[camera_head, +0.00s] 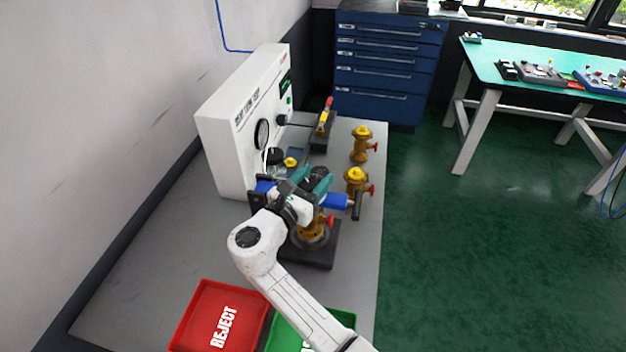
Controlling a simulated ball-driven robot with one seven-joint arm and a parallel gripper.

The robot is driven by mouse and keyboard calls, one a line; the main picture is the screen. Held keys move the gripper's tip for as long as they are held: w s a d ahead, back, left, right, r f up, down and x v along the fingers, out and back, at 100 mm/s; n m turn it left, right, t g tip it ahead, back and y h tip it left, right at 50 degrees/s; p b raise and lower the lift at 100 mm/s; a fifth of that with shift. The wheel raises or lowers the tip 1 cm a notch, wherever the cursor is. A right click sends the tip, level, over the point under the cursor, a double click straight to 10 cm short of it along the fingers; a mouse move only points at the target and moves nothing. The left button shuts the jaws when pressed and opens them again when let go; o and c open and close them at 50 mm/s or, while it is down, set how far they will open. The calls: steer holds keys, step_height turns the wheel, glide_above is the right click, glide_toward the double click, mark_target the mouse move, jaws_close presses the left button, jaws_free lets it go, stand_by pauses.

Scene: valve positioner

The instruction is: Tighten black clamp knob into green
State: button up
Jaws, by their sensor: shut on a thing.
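My gripper (317,181) is over the fixture, with its teal fingers shut around a round black clamp knob (319,172). The fingers and white wrist cover part of the knob. Below is a brass valve (312,228) with a small red handle, upright on a black fixture base (312,252). Another blue part shows left of the wrist. The green mark for the knob cannot be made out.
A white test panel (225,140) with a gauge stands close on the left. Two brass valves (361,145) (356,180) stand near the grey bench's (150,275) right edge. A red reject tray (205,300) and a green tray (340,318) lie in front. The left bench surface is clear.

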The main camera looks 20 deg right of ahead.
stand_by(0.4)
steer(key=o, duration=1)
steer(key=b+v, duration=0.2)
steer(key=v, duration=0.8)
steer(key=shift+s+a, duration=0.25)
steer(key=shift+a, duration=0.1)
steer(key=shift+f, duration=0.1)
